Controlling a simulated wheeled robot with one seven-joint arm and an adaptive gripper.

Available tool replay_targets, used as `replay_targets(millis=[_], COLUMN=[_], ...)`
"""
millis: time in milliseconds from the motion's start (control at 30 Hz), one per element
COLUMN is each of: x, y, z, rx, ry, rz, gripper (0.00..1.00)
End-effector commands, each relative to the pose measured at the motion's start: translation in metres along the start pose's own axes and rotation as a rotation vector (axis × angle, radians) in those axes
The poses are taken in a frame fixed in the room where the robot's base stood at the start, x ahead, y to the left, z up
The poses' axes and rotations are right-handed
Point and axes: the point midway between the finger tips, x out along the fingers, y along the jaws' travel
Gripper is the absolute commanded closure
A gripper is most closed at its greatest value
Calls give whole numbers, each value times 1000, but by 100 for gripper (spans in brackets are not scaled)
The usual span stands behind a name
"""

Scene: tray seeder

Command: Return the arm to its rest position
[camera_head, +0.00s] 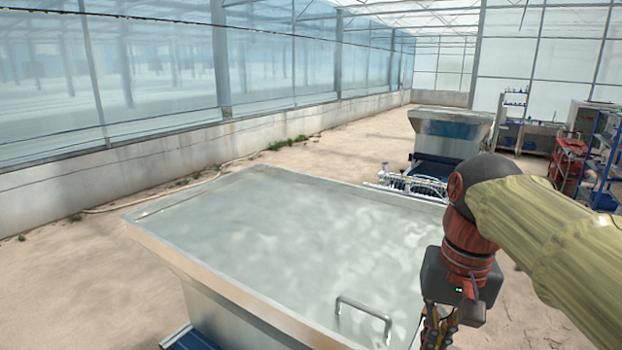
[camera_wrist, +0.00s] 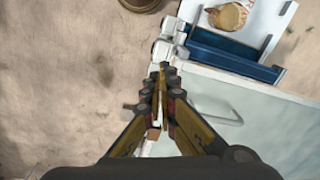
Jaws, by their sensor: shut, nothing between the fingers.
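My gripper (camera_head: 438,334) is at the lower right of the head view, below my bent red and dark wrist. It is beside the right part of a large pale metal lid (camera_head: 250,225), and its tips are cut off by the frame's bottom edge. In the wrist view my gripper (camera_wrist: 162,70) has its yellow and dark fingers closed together and empty. The lid's bar handle (camera_head: 363,315) is left of my gripper in the head view. The handle also shows in the wrist view (camera_wrist: 228,119), right of the fingers.
The wrist view shows a blue trough (camera_wrist: 225,55), white fittings (camera_wrist: 165,45) by the fingertips, and a white panel with a round tan object (camera_wrist: 228,16). A second machine (camera_head: 450,130) and a cluttered rack (camera_head: 597,160) stand farther back. Bare floor (camera_head: 60,275) lies at left.

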Motion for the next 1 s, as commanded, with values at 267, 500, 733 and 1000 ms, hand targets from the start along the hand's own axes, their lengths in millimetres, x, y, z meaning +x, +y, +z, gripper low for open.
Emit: replay_targets(millis=[267,500,733,1000], x=[57,94,124,160], y=[16,25,31,32], z=[44,64,78,76], rx=[-137,-215,-274,-270], ry=[240,372,469,463], rz=[-15,-13,-7,-8], gripper=[100,100,100,100])
